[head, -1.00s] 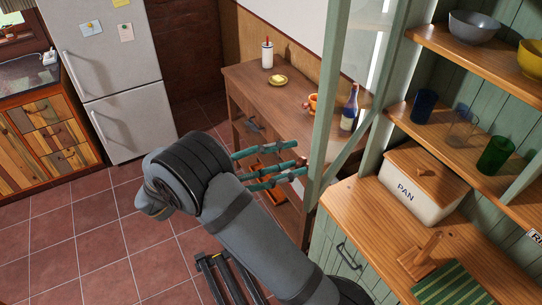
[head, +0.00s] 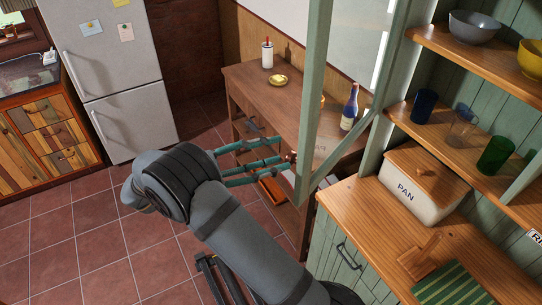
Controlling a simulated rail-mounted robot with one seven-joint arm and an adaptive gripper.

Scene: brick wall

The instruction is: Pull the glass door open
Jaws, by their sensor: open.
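The glass door is a tall green frame (head: 314,95) with a clear pane, hinged on the green shelf cabinet at right. It stands swung out from the cabinet, partly open, with the side table visible through the pane. A small brown knob (head: 291,157) seems to sit on the frame's outer edge. My gripper (head: 284,153) has teal fingers that are spread apart, with their tips close to this edge and the knob. I cannot tell whether they touch it. My arm hides part of the floor and the wrist side of the gripper.
A wooden side table (head: 250,80) stands behind the door, bearing a bottle (head: 349,108), a candle (head: 267,53) and a small dish (head: 279,80). The cabinet counter holds a PAN box (head: 418,190). A fridge (head: 105,75) stands at back left. The tiled floor at left is clear.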

